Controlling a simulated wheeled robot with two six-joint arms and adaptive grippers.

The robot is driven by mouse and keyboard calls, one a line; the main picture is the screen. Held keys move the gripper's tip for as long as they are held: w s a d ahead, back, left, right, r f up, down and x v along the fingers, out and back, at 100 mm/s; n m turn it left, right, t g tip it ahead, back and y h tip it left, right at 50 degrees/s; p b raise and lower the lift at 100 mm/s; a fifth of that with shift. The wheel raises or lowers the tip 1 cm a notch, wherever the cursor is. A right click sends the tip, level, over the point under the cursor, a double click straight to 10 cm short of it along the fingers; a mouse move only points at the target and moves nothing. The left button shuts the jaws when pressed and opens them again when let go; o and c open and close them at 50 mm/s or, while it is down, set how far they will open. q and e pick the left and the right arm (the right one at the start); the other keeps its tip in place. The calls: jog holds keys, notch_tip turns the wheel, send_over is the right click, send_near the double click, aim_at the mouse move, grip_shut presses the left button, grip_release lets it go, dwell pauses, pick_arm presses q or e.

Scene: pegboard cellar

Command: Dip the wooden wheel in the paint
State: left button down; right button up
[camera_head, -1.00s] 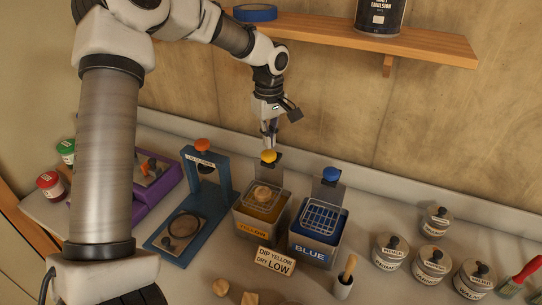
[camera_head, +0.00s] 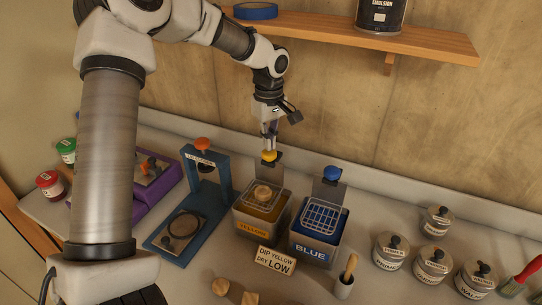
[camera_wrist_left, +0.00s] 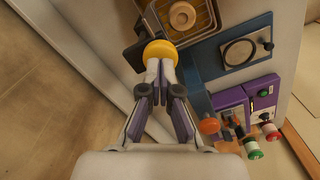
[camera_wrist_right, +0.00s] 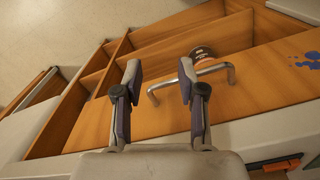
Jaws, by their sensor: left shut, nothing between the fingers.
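The wooden wheel (camera_head: 263,193) lies on the wire basket of the yellow paint tank (camera_head: 250,229), and it also shows in the left wrist view (camera_wrist_left: 182,15). A yellow knob (camera_head: 269,156) tops the plate behind the tank. My left gripper (camera_head: 269,149) is shut and empty, pointing down with its fingertips at the top of this knob; in the left wrist view (camera_wrist_left: 161,63) the tips appear to meet it. My right gripper (camera_wrist_right: 160,72) is open and empty, seen only in the right wrist view. Paint under the basket is partly hidden.
The blue tank (camera_head: 312,249) with its blue knob (camera_head: 331,174) stands right of the yellow one. A blue stand (camera_head: 187,235) is at left, lidded jars (camera_head: 391,251) at right. A metal handle (camera_wrist_right: 190,80) lies beyond my right gripper.

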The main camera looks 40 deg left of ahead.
pick_arm(q)
jog(key=shift+f+b, duration=2.45)
jog(key=shift+f, duration=2.3)
jog(key=shift+r, duration=0.2)
jog(key=shift+r+p, duration=4.55)
jog(key=shift+r, duration=0.55)
jog(key=shift+r+p, duration=0.5)
jog(key=shift+r, duration=0.05)
notch_tip(320, 180, up, 4)
jog(key=p, duration=0.3)
send_over(269, 167)
jog(key=shift+w+a, duration=0.1)
jog(key=shift+f, duration=0.1)
